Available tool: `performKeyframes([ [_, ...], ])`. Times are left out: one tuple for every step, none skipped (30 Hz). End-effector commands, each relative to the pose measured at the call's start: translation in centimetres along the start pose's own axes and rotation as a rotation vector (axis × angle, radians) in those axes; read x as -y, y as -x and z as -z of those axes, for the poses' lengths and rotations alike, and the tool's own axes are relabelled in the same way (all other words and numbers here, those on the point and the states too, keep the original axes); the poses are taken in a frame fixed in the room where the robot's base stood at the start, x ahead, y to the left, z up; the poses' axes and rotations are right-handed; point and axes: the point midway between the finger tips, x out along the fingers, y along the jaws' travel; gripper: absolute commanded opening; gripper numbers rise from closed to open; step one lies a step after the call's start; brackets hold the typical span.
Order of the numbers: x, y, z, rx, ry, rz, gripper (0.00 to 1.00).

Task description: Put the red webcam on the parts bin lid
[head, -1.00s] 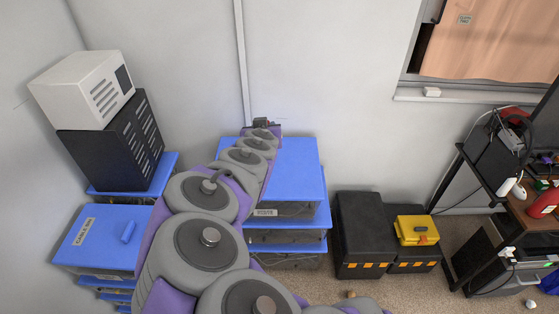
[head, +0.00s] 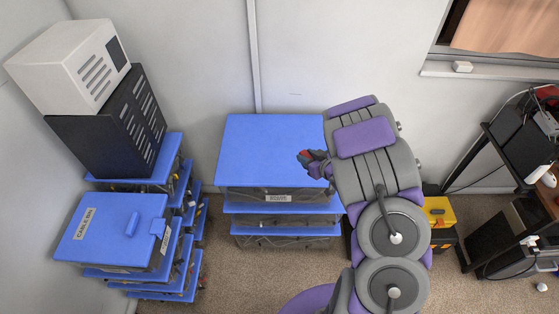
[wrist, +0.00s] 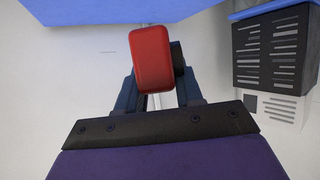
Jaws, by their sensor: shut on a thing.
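The red webcam (wrist: 151,57) is held between the fingers of my gripper (wrist: 158,95) in the wrist view. It has a red body with a dark part at its right side. In the head view my gripper (head: 318,166) is at the right edge of the middle blue lid (head: 268,150), with a bit of the red webcam (head: 306,155) showing at its tip. The lid is flat and bare, on a stack of bins. Another blue lid (head: 105,225), with a handle and a label, tops the bin stack at left. I cannot tell which lid is the parts bin lid.
A black slotted box (head: 110,135) with a white vented case (head: 70,65) on it stands at the back left. A yellow box (head: 439,210) and a desk with equipment are at right. Carpet (head: 215,260) is clear between the bin stacks.

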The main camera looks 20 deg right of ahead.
Motion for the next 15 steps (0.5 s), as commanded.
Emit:
performKeyframes([
  [-0.6,0.2,-1.5,-0.001,-0.002,0.019,0.04],
  [-0.7,0.3,-2.3,-0.001,0.006,0.036,0.04],
  [-0.9,0.5,-3.3,-0.001,0.016,0.058,0.04],
  [-1.1,0.7,-4.0,0.001,0.022,0.072,0.04],
  [-1.2,0.9,-4.9,0.006,0.028,0.087,0.04],
  [-1.4,1.3,-6.0,0.01,0.033,0.106,0.04],
  [-1.6,1.6,-6.7,0.01,0.037,0.119,0.04],
  [-1.7,1.9,-7.3,0.013,0.043,0.13,0.04],
  [-2.0,2.3,-8.2,0.017,0.048,0.142,0.04],
  [-2.1,2.6,-8.7,0.02,0.052,0.149,0.04],
  [-2.2,3.0,-9.1,0.021,0.055,0.156,0.04],
  [-2.3,3.4,-9.7,0.023,0.056,0.164,0.04],
  [-2.4,3.7,-10.0,0.025,0.056,0.166,0.04],
  [-2.4,3.9,-10.4,0.028,0.056,0.17,0.04],
  [-2.4,4.2,-10.7,0.032,0.056,0.173,0.04],
])
